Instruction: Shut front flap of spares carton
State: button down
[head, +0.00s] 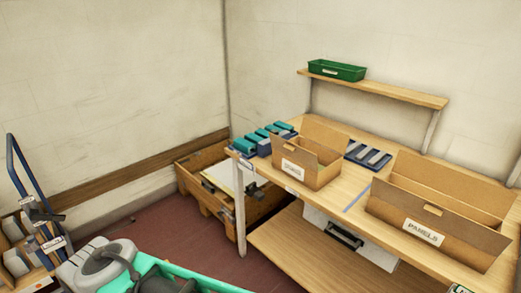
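A small brown carton (320,176) stands on the left part of the wooden workbench. Its front label is too small to read, so I cannot confirm that it is the spares carton. Its top is open, with a rear flap raised; the exact angle of the front flap is hard to tell. A larger open carton (470,250) marked PANELS stands to its right.
Teal-and-blue items (262,140) sit left of the small carton, and a dark slotted tray (368,155) behind it. A green bin (337,70) is on the raised shelf (400,92). A wooden crate (190,180) stands left of the workbench (345,187). Red floor (150,235) is open before it.

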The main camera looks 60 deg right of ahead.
aim_at(304, 157)
jog(key=z, duration=0.4)
jog(key=i, duration=0.95)
jog(key=z, duration=0.5)
